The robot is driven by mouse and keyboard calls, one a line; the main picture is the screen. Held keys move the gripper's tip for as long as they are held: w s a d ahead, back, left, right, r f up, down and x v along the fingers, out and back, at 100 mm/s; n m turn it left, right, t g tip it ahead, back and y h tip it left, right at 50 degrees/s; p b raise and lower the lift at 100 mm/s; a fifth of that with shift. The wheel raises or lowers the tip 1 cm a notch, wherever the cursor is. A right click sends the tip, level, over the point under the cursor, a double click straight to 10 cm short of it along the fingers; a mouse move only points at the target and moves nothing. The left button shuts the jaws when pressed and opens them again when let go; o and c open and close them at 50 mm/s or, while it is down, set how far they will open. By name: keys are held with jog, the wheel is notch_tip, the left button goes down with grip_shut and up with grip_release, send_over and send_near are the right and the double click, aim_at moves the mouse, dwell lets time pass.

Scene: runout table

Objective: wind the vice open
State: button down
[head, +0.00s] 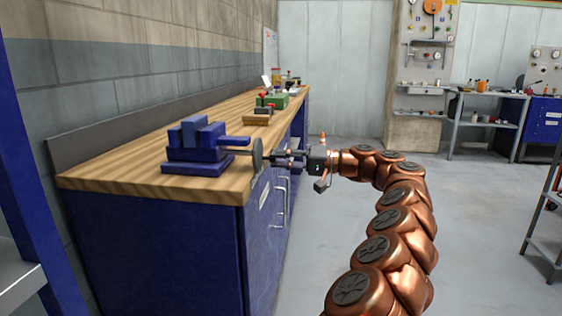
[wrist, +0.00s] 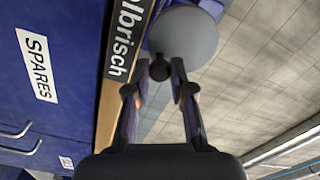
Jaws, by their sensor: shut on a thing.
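The blue vice (head: 205,142) stands on the near end of the wooden workbench. Its grey round handwheel (head: 257,156) faces right, out over the bench's front edge. In the wrist view the handwheel (wrist: 184,36) is a plain grey disc with a dark knob (wrist: 160,67) near its lower left rim. My gripper (head: 281,158) reaches in from the right, level with the wheel. In the wrist view its fingers are shut on the knob from both sides. The exact contact at the fingertips is small and dark. How far apart the jaws are is hard to tell.
The workbench (head: 120,180) runs back along the wall, with blue cabinets below. A wooden block with a red knob and a green object (head: 275,100) lie farther along it.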

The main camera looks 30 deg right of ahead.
jog(key=shift+w+d+r+n+b, duration=0.1)
jog(key=shift+r+n+b, duration=0.1)
jog(key=shift+n+b, duration=0.45)
jog(key=shift+w+d+r+n+b, duration=0.1)
jog(key=shift+r+n+b, duration=0.1)
jog(key=shift+n, duration=0.85)
jog(key=shift+r+n+b, duration=0.25)
jog(key=shift+n+b, duration=0.05)
jog(key=shift+n, duration=0.55)
jog(key=shift+r+n+b, duration=0.2)
jog(key=shift+n+b, duration=0.05)
jog(key=shift+n, duration=0.6)
jog(key=shift+w+r+n, duration=0.1)
jog(key=shift+r+n, duration=0.05)
jog(key=shift+n, duration=0.35)
jog(key=c, duration=1.1)
grip_release()
